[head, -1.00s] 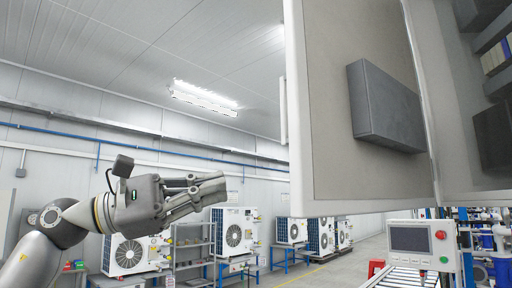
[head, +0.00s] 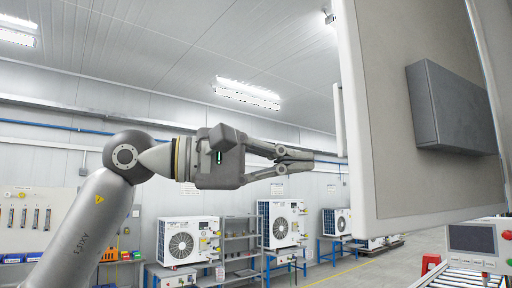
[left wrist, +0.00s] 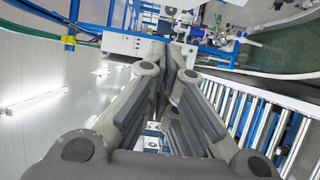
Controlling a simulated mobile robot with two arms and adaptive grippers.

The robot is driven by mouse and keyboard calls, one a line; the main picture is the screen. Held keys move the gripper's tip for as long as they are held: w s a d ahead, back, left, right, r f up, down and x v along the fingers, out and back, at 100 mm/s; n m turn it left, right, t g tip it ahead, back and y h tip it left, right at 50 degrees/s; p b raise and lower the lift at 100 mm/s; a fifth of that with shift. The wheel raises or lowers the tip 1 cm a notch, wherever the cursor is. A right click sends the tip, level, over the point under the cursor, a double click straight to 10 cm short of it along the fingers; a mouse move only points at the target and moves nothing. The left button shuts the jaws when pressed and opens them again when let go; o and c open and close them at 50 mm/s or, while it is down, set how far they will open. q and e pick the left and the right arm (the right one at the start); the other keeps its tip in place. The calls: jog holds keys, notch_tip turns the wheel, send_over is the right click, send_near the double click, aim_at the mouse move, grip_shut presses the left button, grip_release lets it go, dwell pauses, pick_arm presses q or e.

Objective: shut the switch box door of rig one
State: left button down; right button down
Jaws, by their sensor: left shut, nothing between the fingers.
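The switch box door (head: 385,110) stands open at the right of the head view, a tall grey panel with a pale rim. A dark grey box (head: 452,108) is fixed to its inner face, and a thin pale handle (head: 339,118) shows at its left edge. The rest of the switch box is out of frame. My left gripper (head: 306,158) is shut and empty, just left of the door's edge, pointing at it, with a small gap in the picture. In the left wrist view its fingers (left wrist: 176,48) are together; I cannot make out the door there. My right gripper is not in view.
A control panel with a screen (head: 474,240) stands below the door, beside a roller conveyor (head: 450,276). Fan units (head: 186,241) on blue stands and a grey shelf (head: 240,245) line the back wall. The space around my left arm looks free.

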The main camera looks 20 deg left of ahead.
pick_arm(q)
jog(key=s+d+p, duration=0.1)
jog(key=s+d, duration=0.2)
jog(key=shift+w, duration=0.15)
dwell(0.4)
